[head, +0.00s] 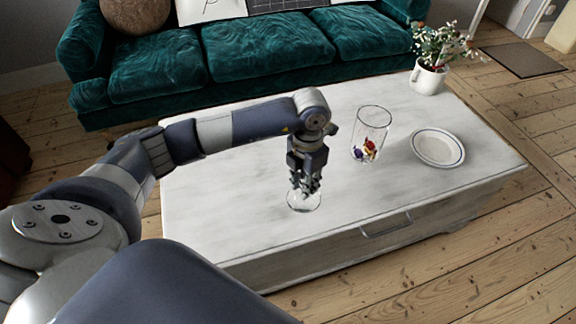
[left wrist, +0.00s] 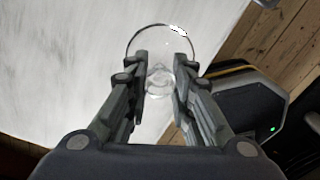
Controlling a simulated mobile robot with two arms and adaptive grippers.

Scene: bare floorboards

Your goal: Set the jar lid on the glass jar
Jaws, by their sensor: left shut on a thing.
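The clear glass jar lid (head: 301,205) is at the front middle of the white table, low at its top; I cannot tell if it touches the surface. My left gripper (head: 306,190) points down from above and is shut on the lid's knob. In the left wrist view the lid (left wrist: 160,38) shows as a clear round disc beyond the fingers, with its knob between the fingertips (left wrist: 160,78). The glass jar (head: 372,132) stands upright and open on the table, right of and behind the lid, with several small coloured things at its bottom. My right gripper is out of view.
A white dish (head: 438,148) lies on the table (head: 230,205) right of the jar. A white mug of flowers (head: 428,78) stands at the back right corner. A green sofa (head: 260,48) is behind the table. The table's left part is clear.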

